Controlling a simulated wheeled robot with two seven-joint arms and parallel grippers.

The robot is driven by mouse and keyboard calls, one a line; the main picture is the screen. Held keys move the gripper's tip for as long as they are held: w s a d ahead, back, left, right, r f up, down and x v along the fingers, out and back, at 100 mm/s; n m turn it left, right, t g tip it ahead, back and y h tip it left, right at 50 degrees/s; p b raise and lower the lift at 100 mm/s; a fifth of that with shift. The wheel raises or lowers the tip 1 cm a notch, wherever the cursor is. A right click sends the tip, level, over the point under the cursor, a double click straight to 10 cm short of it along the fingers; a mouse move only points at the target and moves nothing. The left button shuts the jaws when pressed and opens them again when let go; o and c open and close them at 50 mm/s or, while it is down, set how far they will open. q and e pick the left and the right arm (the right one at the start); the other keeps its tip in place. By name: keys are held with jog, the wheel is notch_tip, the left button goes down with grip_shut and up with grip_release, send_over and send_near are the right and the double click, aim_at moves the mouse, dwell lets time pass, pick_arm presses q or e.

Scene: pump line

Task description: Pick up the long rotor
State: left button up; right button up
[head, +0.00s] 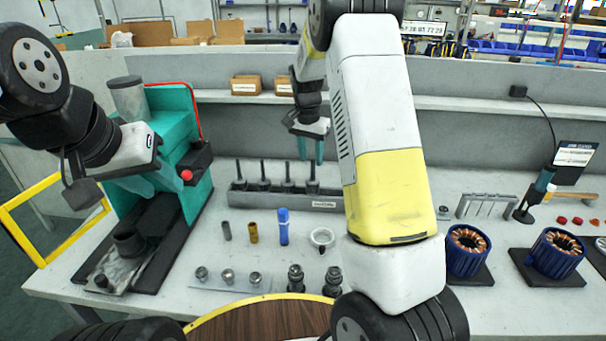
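Several dark upright rotors stand in a grey rack (270,200) at the back middle of the bench; I cannot tell which is the long rotor. The rightmost rotor (313,184) stands just below my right gripper (311,150). That gripper points down with its two teal fingers apart and nothing visible between them. The fingertips are near the top of this rotor; contact cannot be told. My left gripper (152,184) is at the left, in front of the teal press, and its fingers blend with the press, so its opening is unclear.
The teal press (180,125) with a red button stands at the left. In front of the rack are a blue cylinder (283,227), a white ring-shaped cup (322,238) and small metal parts. Copper-wound blue stators (557,254) sit at the right. My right arm hides the bench centre.

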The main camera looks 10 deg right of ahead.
aim_at(313, 168)
jog(key=f, duration=0.3)
jog(key=d+f, duration=0.1)
jog(key=f, duration=0.1)
jog(key=shift+w+f, duration=0.35)
grip_shut()
jog(key=shift+r, duration=0.1)
dwell(1.0)
